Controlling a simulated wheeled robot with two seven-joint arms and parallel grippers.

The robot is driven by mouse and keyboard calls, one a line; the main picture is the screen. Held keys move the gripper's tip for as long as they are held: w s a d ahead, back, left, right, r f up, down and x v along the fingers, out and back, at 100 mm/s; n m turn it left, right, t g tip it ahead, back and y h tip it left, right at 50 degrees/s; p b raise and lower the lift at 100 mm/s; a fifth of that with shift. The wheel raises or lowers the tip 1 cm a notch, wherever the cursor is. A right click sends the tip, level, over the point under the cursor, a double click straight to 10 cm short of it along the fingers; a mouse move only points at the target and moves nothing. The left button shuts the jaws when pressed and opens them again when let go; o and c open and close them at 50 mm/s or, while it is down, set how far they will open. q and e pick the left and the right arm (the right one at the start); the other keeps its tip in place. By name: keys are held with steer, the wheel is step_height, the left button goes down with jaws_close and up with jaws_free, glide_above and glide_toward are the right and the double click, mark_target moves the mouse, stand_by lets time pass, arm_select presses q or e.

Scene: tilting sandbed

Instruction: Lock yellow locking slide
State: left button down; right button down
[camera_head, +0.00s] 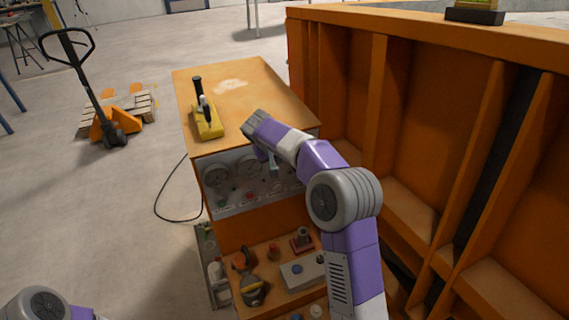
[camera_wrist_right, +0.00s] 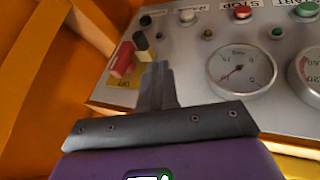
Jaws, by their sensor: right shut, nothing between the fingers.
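On the control panel, the right wrist view shows a small black block with a pale yellow end (camera_wrist_right: 141,42), possibly the yellow locking slide. It stands beside a red block (camera_wrist_right: 122,60) over a yellow label plate (camera_wrist_right: 126,82). My right gripper (camera_wrist_right: 157,72) is shut and empty, its fingertips just to the right of these blocks; I cannot tell whether they touch. In the head view my right gripper (camera_head: 273,166) points down in front of the panel, and the blocks are hidden by my arm. My left gripper is out of view; only part of its arm shows at bottom left.
The panel (camera_head: 235,208) carries gauges (camera_wrist_right: 242,72) and push buttons (camera_wrist_right: 242,13). A yellow base with black levers (camera_head: 209,126) stands on the orange cabinet (camera_head: 245,85). The ribbed orange sandbed wall (camera_head: 420,120) rises close on the right.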

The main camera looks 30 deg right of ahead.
steer(key=v, duration=0.5)
steer(key=shift+s+r, duration=0.1)
steer(key=shift+r, duration=0.15)
steer(key=s+a+f+n+g+y+b, duration=0.1)
steer(key=s+a+f+y+b, duration=0.2)
steer(key=f, duration=0.8)
steer(key=s+a+f+n+y+b, duration=0.1)
steer(key=s+a+f, duration=0.3)
steer(key=f, duration=0.7)
steer(key=s+a+f+g+y+b, duration=0.15)
steer(key=a+f, duration=0.25)
steer(key=f, duration=0.6)
steer(key=s+a+f+m+y+b, duration=0.1)
steer(key=s+a+f+b, duration=0.1)
steer(key=s+f, duration=0.7)
steer(key=s+a+f+m+y+b, duration=0.2)
steer(key=s+f, duration=0.7)
steer(key=s, duration=0.6)
steer(key=a+b, duration=0.1)
steer(key=a, duration=0.1)
steer(key=shift+s+a+f+g+b, duration=0.2)
steer(key=shift+a+f+g+b, duration=0.1)
steer(key=shift+a+g+b, duration=0.1)
